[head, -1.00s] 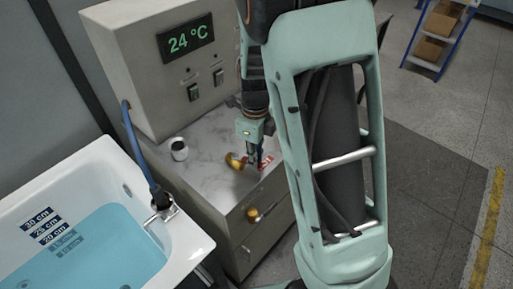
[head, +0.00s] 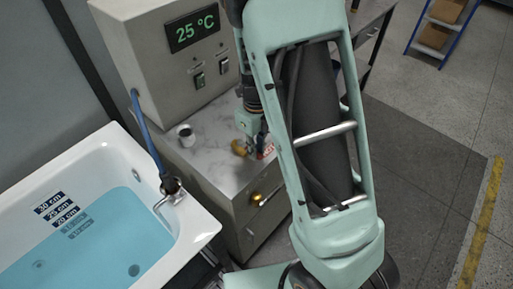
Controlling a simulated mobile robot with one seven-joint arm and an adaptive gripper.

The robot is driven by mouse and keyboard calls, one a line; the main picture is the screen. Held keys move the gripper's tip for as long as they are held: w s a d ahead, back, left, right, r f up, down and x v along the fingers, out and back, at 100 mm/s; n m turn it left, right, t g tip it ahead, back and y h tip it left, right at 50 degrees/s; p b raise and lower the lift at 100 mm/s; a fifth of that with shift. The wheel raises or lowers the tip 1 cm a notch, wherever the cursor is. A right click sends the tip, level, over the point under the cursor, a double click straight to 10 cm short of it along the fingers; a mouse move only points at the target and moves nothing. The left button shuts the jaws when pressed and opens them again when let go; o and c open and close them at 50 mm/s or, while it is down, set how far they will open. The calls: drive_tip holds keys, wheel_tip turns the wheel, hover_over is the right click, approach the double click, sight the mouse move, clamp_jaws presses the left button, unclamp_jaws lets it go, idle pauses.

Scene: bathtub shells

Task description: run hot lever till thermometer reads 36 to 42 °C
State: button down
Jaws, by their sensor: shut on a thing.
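The thermometer display (head: 194,30) on the grey cabinet reads 25 °C in green digits. My gripper (head: 258,150) points down at the right front of the marble-look counter, beside a red-and-white label (head: 267,152). It is shut on what looks like the hot lever, mostly hidden by the fingers and small in view. A rounded brass-coloured piece (head: 238,147) shows just left of the fingers. The bathtub (head: 112,152) at left holds blue water (head: 95,235). Its 30, 25 and 20 cm marks are above the water; lower marks show through it.
A blue hose (head: 150,140) runs from the cabinet to the spout (head: 170,188) on the tub rim. Two switches (head: 212,72) sit below the display. A brass knob (head: 256,198) is on the counter's front.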

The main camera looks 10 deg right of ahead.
drive_tip(key=c, duration=1.9)
unclamp_jaws()
wheel_tip(320, 180, up, 12)
drive_tip(key=shift+r, duration=0.1)
